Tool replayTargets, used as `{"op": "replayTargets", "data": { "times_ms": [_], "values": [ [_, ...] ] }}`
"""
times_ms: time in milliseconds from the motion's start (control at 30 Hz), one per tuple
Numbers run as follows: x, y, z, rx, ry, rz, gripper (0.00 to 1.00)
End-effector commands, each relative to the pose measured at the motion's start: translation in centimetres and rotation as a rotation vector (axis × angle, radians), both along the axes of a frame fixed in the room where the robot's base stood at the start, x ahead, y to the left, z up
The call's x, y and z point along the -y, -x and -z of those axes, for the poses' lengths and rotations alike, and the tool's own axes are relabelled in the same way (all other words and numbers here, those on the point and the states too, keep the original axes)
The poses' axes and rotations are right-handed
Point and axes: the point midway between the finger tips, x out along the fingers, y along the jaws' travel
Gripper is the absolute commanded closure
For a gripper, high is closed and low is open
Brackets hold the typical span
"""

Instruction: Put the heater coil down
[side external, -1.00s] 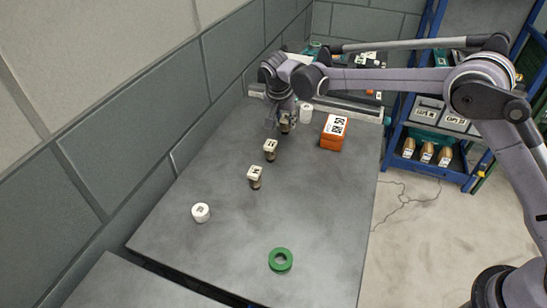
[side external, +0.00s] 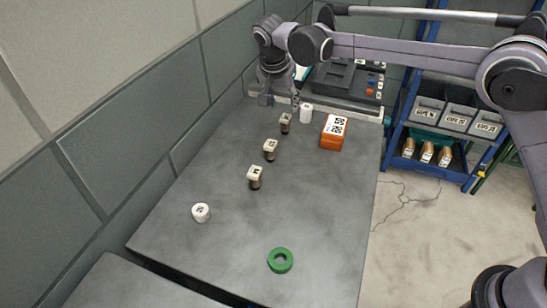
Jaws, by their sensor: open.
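A small piece with a pale square top and a dark lower body, which I take as the heater coil (side external: 285,123), stands upright on the grey table (side external: 190,255) near its far end. My gripper (side external: 280,101) is open and empty above it, apart from it as far as I can tell. Two pieces of the same look, a middle one (side external: 270,150) and a nearer one (side external: 255,177), stand in a row with it toward the camera. The marks on their tops are too small to read.
A white cylinder (side external: 306,113) and an orange box (side external: 331,141) with a printed label stand right of the coil. Another white cylinder (side external: 201,213) and a green ring (side external: 280,261) are nearer the camera. A wall borders the left; a blue shelf (side external: 395,125) stands right.

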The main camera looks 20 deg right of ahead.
Motion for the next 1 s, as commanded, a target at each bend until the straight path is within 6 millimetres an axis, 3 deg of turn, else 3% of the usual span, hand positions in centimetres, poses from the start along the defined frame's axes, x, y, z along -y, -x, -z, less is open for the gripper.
{"op": "replayTargets", "data": {
  "times_ms": [267, 467, 733, 1000],
  "values": [
    [-0.8, 0.8, -2.7, 0.001, -0.001, 0.000, 0.51],
    [1.1, 2.2, -4.7, -0.002, -0.011, -0.052, 0.51],
    [6.8, 7.9, -8.3, 0.008, -0.038, -0.236, 0.51],
    [11.6, 15.3, -9.3, 0.052, -0.039, -0.420, 0.51]
  ]
}}
